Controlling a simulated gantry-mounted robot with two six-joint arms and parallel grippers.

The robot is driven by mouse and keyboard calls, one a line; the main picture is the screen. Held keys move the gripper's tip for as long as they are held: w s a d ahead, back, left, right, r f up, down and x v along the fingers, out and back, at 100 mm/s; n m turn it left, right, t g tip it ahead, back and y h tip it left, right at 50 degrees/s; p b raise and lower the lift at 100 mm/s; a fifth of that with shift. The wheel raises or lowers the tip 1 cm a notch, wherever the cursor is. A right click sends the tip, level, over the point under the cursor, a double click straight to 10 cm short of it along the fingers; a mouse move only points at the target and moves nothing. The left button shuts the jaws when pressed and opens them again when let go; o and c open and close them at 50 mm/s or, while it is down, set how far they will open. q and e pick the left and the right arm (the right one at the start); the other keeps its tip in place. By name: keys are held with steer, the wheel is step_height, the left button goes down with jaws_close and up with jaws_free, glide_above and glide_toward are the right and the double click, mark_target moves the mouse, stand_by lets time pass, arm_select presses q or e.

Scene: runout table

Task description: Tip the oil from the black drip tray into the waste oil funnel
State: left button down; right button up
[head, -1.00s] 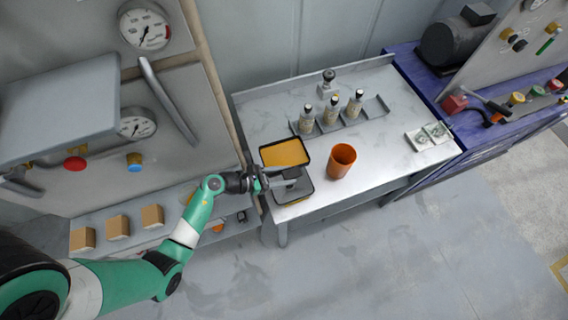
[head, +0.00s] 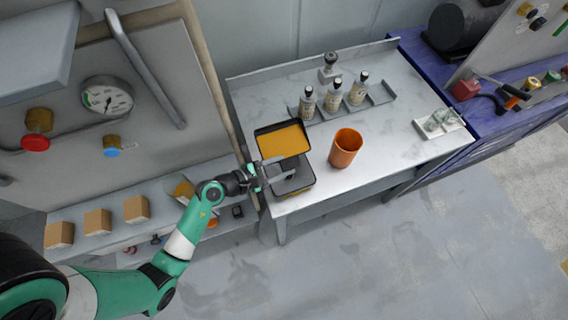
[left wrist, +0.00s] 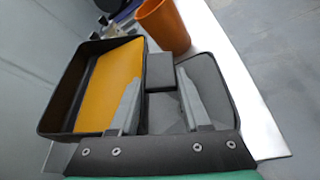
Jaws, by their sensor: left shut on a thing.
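The black drip tray (head: 265,131) holds amber oil (head: 283,142) and is at the left end of the grey table. My left gripper (head: 279,168) is shut on its grip. In the left wrist view the tray (left wrist: 57,95) is left of the fingers, and a black block (left wrist: 160,78) is between the fingertips. The oil (left wrist: 110,88) lies inside the walls. An orange open-topped vessel (head: 345,150), seemingly the waste oil funnel, stands upright right of the tray, apart from it. It also shows in the left wrist view (left wrist: 163,25). My right gripper is not in view.
Several bottles (head: 333,97) stand in a grey rack behind. A small white tray (head: 439,123) is at the table's right. A panel with a gauge (head: 107,96) is left.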

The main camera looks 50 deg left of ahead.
arm_select(q)
steer(key=f+m+b, duration=0.1)
steer(key=m+b, duration=0.1)
steer(key=b, duration=0.1)
steer(key=f+m+t+y+b, duration=0.1)
steer(key=b, duration=0.2)
steer(key=a+f+m+t+y+b, duration=0.1)
steer(key=m+b, duration=0.1)
steer(key=b, duration=0.1)
steer(key=shift+w+f+m, duration=0.15)
steer(key=shift+w+m, duration=0.05)
steer(key=shift+m, duration=0.1)
steer(key=shift+m+t+y+b, duration=0.3)
steer(key=shift+m+t+b, duration=0.1)
steer(key=shift+m+b, duration=0.1)
steer(key=shift+r, duration=0.2)
stand_by(2.8)
